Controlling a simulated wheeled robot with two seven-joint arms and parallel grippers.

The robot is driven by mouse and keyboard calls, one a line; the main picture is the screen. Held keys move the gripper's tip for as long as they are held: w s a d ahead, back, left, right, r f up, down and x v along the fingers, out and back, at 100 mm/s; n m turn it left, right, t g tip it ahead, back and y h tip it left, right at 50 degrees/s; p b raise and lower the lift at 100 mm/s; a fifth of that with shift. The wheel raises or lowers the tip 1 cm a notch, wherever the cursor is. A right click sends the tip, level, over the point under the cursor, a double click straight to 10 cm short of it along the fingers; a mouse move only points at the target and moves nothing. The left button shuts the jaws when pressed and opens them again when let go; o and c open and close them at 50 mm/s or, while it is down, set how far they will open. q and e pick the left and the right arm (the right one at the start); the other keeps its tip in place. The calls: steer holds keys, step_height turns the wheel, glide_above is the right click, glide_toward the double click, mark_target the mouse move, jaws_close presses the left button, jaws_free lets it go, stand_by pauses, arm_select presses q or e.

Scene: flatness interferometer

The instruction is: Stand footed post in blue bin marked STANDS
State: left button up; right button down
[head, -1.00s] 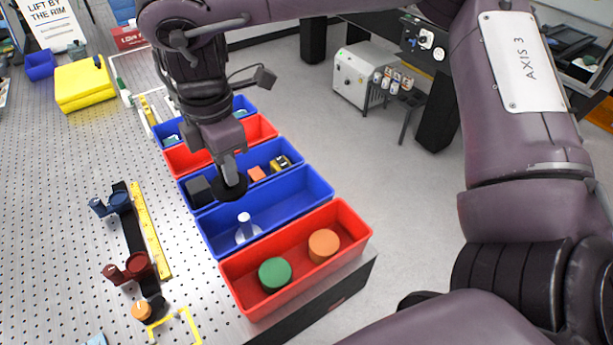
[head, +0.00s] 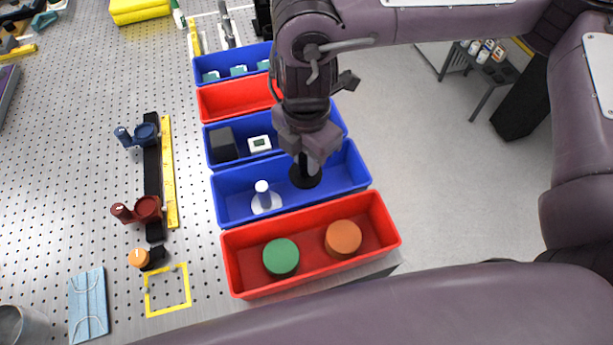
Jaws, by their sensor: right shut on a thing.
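My right gripper (head: 308,157) is shut on a black footed post (head: 305,179), with the round dark foot downward. The post is mostly hidden by the fingers. It is over or inside the right part of the long blue bin (head: 231,212), second from the front. I cannot tell whether the foot touches the bin floor. A white footed post (head: 264,198) stands upright in the left part of the same bin. No STANDS marking is readable. My left gripper is not in view.
In front is a red bin (head: 308,277) with a green disc (head: 281,257) and an orange disc (head: 343,238). Behind is another blue bin (head: 207,139) with a black block (head: 223,145). A perforated table lies left, with a yellow ruler (head: 169,172) and clamp-like holders.

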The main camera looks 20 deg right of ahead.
mark_target(306, 169)
step_height(306, 169, down, 4)
steer(key=shift+r, duration=0.1)
step_height(306, 169, down, 3)
steer(key=shift+f, duration=0.55)
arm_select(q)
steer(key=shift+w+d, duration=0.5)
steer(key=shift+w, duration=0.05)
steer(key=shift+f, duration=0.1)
arm_select(e)
steer(key=shift+f, duration=0.15)
steer(key=c, duration=1.2)
jaws_free()
steer(key=shift+c, duration=0.2)
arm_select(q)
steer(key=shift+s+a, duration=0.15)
